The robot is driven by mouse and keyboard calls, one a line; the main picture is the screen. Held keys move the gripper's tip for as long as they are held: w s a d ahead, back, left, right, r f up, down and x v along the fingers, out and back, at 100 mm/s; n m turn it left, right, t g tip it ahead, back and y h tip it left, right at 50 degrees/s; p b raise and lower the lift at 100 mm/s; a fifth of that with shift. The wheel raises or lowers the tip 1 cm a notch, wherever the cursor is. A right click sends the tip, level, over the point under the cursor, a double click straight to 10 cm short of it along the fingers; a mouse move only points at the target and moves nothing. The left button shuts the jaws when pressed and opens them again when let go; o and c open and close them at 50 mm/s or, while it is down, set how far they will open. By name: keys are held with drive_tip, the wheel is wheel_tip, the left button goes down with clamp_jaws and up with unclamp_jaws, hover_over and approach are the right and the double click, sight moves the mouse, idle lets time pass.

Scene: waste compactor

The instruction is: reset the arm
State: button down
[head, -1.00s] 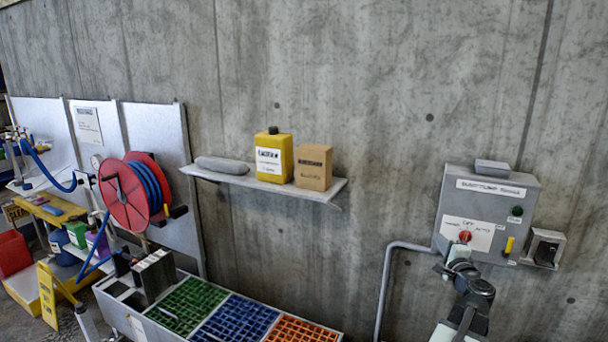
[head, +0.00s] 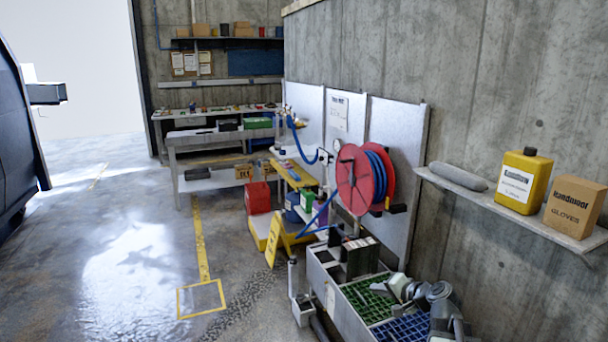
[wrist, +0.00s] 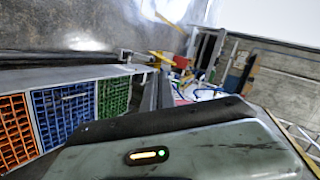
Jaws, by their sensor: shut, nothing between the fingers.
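My arm shows at the bottom right of the head view, folded low over the bin with the coloured grids. My gripper (head: 398,286) is at its end, shut and empty, above the green grid (head: 362,297) and close to the blue grid (head: 405,330). I cannot tell its exact height above them.
A wall shelf (head: 560,236) holds a yellow jug (head: 523,182) and a glove box (head: 574,207) at right. A red hose reel (head: 360,180) stands behind the bin (head: 325,285). Workbenches (head: 215,140) stand farther back. The wet floor at left is open. The wrist view also shows an orange grid (wrist: 14,130).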

drive_tip(key=s+a+f+n+g+h, duration=0.1)
drive_tip(key=s+a+f+n+g, duration=0.25)
drive_tip(key=a, duration=0.55)
drive_tip(key=s+a+f+n+g, duration=0.3)
drive_tip(key=s+a+f+n, duration=0.15)
drive_tip(key=a, duration=0.55)
drive_tip(key=s+d+f+g+h, duration=0.3)
drive_tip(key=s+d+g+h, duration=0.1)
drive_tip(key=s+d, duration=0.5)
drive_tip(key=shift+f+h, duration=0.3)
drive_tip(key=shift+f, duration=0.05)
drive_tip(key=shift+w+d, duration=0.1)
drive_tip(key=shift+d, duration=0.05)
